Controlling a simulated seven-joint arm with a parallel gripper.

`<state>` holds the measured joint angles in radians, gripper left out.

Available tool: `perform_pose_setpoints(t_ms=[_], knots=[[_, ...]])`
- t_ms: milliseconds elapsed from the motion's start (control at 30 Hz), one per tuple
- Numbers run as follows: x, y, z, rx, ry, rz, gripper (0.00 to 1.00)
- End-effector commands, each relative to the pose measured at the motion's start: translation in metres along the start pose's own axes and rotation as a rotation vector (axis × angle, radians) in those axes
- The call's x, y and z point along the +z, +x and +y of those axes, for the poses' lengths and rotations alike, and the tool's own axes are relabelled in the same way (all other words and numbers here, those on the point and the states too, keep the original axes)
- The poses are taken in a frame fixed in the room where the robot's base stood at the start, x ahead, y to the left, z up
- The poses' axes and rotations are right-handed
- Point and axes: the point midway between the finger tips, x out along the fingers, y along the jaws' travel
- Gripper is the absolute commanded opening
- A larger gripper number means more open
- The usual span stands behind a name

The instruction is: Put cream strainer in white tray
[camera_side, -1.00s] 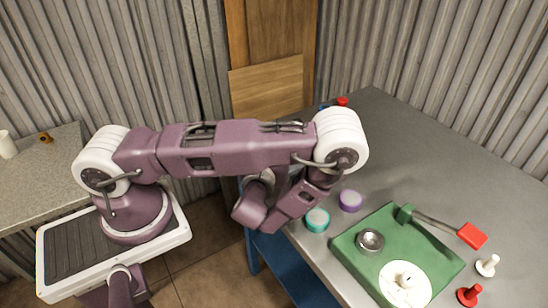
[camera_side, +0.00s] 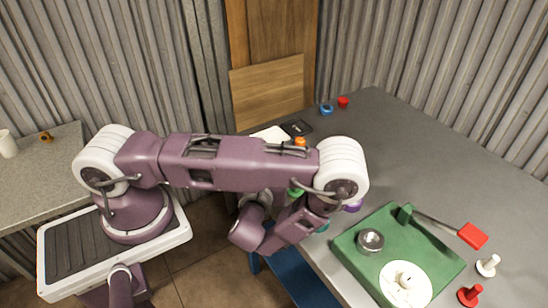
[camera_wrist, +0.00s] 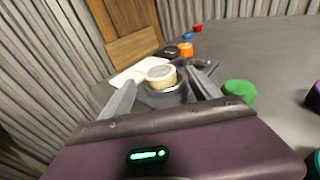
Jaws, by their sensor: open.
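A round cream object (camera_wrist: 160,76), which I take to be the strainer, sits in the wrist view between my fingers, above or on a dark grey round piece (camera_wrist: 168,95). Whether the two are joined I cannot tell. My gripper (camera_wrist: 163,80) is open, with one finger on each side of it; contact is not clear. A flat white piece, likely the white tray (camera_wrist: 128,76), lies just behind and left of it. In the side view the white tray (camera_side: 270,133) shows partly above my arm. The cream object and my fingers are hidden there.
A black item (camera_side: 297,127), an orange piece (camera_side: 300,141) and a green round piece (camera_wrist: 240,92) are close by. Blue (camera_side: 326,109) and red (camera_side: 343,101) pieces stand farther back. A green board (camera_side: 350,251) with a metal cup lies front right. The table's back right is clear.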

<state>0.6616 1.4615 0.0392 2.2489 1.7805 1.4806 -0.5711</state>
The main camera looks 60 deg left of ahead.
Motion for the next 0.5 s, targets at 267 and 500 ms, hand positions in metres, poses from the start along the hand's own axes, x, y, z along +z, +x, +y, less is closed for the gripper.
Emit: perform_pose_setpoints(t_ms=[267,500], knots=[[0.009,-0.036,-0.001,0.021,-0.019,-0.004,0.71],[0.098,-0.051,0.052,0.445,-0.365,-0.034,0.71]])
